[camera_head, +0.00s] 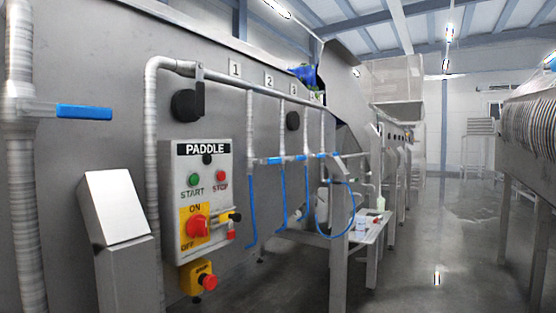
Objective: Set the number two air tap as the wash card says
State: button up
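Three air taps with blue handles hang in a row on thin drop pipes on the grey machine wall. Number plates 1 (235,68), 2 (269,79) and 3 (294,88) sit above them. The middle tap (299,158), seemingly number two, has its handle sideways, across its pipe. The tap to its left (270,160) and the one to its right (322,155) look the same way. Blue hoses hang below. I cannot make out a wash card; a slanted white panel (113,207) on a grey post looks blank. My gripper is not in view.
A PADDLE control box (203,200) with buttons and a red switch is left of the taps, with a yellow stop button (208,282) below. A larger blue-handled valve (84,112) is at far left. A steel table (345,240) stands beyond the taps. The floor at right is clear.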

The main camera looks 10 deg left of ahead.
aim_at(298, 158)
jog(key=u, duration=0.75)
jog(key=i, duration=1.4)
jog(key=z, duration=0.25)
